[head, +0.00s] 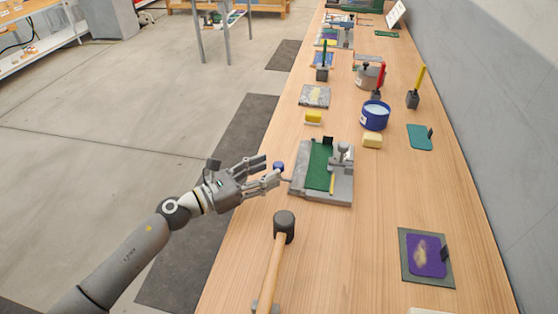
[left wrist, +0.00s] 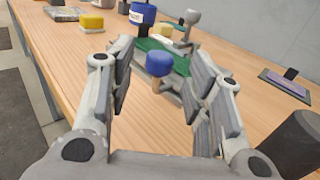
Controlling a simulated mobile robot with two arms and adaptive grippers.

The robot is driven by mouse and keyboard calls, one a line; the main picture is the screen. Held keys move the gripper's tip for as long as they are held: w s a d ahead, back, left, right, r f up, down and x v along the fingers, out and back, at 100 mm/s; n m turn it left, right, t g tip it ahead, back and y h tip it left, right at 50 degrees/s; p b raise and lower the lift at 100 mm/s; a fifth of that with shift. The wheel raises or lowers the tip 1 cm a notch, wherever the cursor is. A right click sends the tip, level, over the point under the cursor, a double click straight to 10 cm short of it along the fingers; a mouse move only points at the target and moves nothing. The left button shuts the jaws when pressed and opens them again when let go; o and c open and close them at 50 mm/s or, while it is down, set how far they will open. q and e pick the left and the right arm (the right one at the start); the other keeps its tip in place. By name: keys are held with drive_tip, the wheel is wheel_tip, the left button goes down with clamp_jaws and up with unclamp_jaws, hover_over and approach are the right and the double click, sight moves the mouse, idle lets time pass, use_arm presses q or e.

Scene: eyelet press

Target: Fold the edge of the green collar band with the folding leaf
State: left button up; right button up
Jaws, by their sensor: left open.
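The green collar band (head: 319,166) lies on a grey press fixture (head: 340,190) on the wooden bench, in the middle of the head view. A small lever with a blue knob (head: 277,167) sticks out from the fixture's left side; I cannot tell for certain that it belongs to the folding leaf. My left gripper (head: 273,171) is open at the knob. In the left wrist view the blue knob (left wrist: 160,65) stands between the open fingers, with a gap on both sides. The green band (left wrist: 165,54) shows behind it. My right gripper is not in view.
A mallet (head: 284,226) lies in front of the fixture. A purple piece on a dark mat (head: 405,262) lies front right. A blue tin (head: 375,115), yellow blocks (head: 313,117) and a teal piece (head: 420,138) are behind. Bare bench lies right of the fixture.

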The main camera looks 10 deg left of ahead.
sight(274, 168)
use_arm(q)
drive_tip(key=shift+p+x, duration=0.45)
drive_tip(key=shift+x, duration=1.8)
drive_tip(key=shift+c, duration=0.2)
clamp_jaws()
